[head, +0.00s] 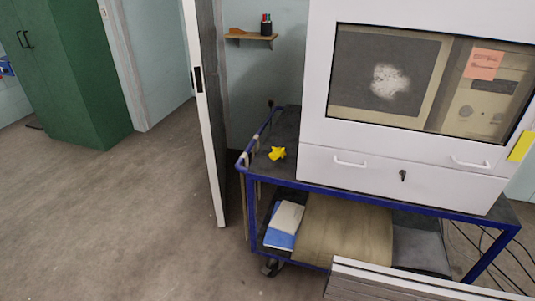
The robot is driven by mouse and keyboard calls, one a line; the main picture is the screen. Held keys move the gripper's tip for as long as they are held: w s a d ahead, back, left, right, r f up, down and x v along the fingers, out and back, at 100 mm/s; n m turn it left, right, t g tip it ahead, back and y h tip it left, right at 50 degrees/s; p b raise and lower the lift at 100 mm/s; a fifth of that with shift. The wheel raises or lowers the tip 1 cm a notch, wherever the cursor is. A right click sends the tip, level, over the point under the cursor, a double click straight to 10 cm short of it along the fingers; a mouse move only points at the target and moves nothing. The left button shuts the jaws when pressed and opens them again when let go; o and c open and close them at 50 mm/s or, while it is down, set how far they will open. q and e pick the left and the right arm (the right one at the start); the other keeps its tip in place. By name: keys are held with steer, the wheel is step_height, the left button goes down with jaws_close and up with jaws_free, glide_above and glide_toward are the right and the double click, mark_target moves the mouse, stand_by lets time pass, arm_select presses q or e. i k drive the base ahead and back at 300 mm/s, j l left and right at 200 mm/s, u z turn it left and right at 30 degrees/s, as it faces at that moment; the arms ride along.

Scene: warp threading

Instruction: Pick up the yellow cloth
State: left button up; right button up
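The yellow cloth (277,153) is a small crumpled heap. It lies on the left end of the dark top of the blue-framed cart (264,166), left of the white cabinet. No gripper shows in the head view, so I cannot see either gripper's position relative to the cloth.
The white cabinet (400,170) with a screen fills most of the cart top. A door (207,110) stands open left of the cart. Open floor (110,215) lies to the left.

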mark_target(278, 153)
steer(key=i+j+z, duration=0.1)
steer(key=j, duration=0.6)
steer(key=i+j+z, duration=0.15)
steer(key=j, duration=0.25)
steer(key=i+j+z, duration=0.1)
steer(key=j, duration=0.25)
steer(key=i+j+z, duration=0.1)
steer(key=j, duration=0.25)
steer(key=i+j+z, duration=0.1)
steer(key=i+j, duration=0.15)
steer(key=j, duration=0.1)
